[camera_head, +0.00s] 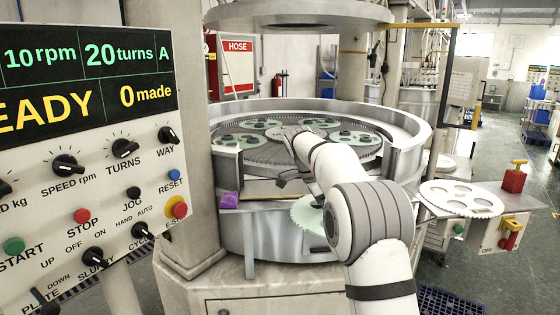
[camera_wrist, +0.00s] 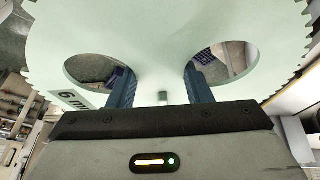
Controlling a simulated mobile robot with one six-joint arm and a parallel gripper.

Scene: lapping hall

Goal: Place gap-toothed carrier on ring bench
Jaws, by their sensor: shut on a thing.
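A pale green toothed carrier (camera_wrist: 160,35) fills the top of the wrist view. It has two large round openings and a partly readable label (camera_wrist: 68,97) that starts with "6". Teeth show along its left and right edges; no gap among them can be made out. My gripper (camera_wrist: 160,78) is shut on the carrier, its two dark fingers showing at the openings. In the head view, part of a pale green toothed disc (camera_head: 306,216) shows in front of the lapping machine, partly behind my arm. My gripper's fingertips are not clear there. I cannot tell which surface is the ring bench.
The round lapping machine (camera_head: 421,135) holds several pale green carriers (camera_head: 352,141). A small stand at right bears a white disc with openings (camera_head: 461,198), beside a red container (camera_head: 513,180). A control panel (camera_head: 90,180) stands close at left. A purple block (camera_head: 229,200) sits on the machine's front ledge.

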